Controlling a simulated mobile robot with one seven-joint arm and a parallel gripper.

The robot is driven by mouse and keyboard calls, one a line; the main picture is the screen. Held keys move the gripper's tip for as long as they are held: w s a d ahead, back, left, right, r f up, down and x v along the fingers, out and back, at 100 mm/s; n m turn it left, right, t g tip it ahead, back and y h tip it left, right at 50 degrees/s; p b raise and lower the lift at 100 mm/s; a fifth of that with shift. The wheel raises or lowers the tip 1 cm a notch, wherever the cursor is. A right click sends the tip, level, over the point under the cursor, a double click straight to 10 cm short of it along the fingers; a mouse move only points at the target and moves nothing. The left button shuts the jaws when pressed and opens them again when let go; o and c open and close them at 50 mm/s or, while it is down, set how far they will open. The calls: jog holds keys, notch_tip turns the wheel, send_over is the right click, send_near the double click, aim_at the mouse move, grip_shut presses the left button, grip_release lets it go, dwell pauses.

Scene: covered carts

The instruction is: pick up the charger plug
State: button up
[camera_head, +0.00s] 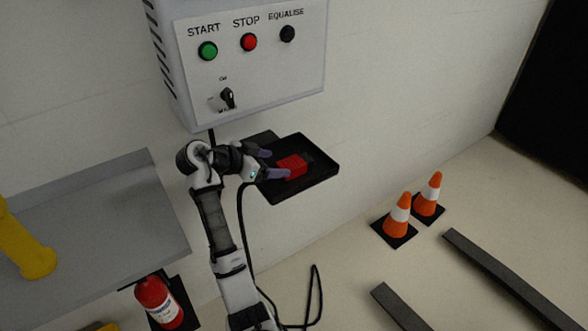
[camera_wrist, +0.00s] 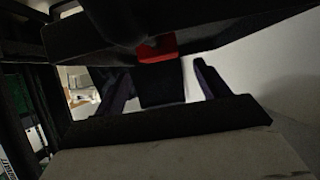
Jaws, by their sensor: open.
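The charger plug (camera_head: 292,166) is a red block. It lies on a black tray (camera_head: 322,172) mounted under the control box. In the wrist view its red part (camera_wrist: 158,47) shows at upper middle, with dark shapes around it that I cannot tell apart. My gripper (camera_head: 279,164) is at the tray's left side with its two purplish fingers apart and pointing at the plug. In the wrist view my gripper (camera_wrist: 161,72) has a finger on each side of the red part, with a gap between. I cannot tell whether a finger touches the plug.
The control box (camera_head: 255,75) hangs on the wall just above my gripper. A black cable (camera_head: 245,235) runs down to the floor. A grey table (camera_head: 95,225) with a yellow object (camera_head: 30,250) is at left. A fire extinguisher (camera_head: 158,300) and traffic cones (camera_head: 398,215) stand lower down.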

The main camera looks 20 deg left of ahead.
aim_at(289, 164)
jog(key=b+x, duration=0.1)
jog(key=x, duration=0.3)
jog(key=shift+w+d+f, duration=0.1)
jog(key=shift+w+f, duration=0.1)
jog(key=shift+f, duration=0.15)
jog(key=shift+w+d+f+b, duration=0.1)
jog(key=shift+w+d+b, duration=0.1)
jog(key=shift+w+b, duration=0.15)
jog(key=c, duration=1.1)
jog(key=shift+c, duration=0.7)
jog(key=shift+s, duration=0.1)
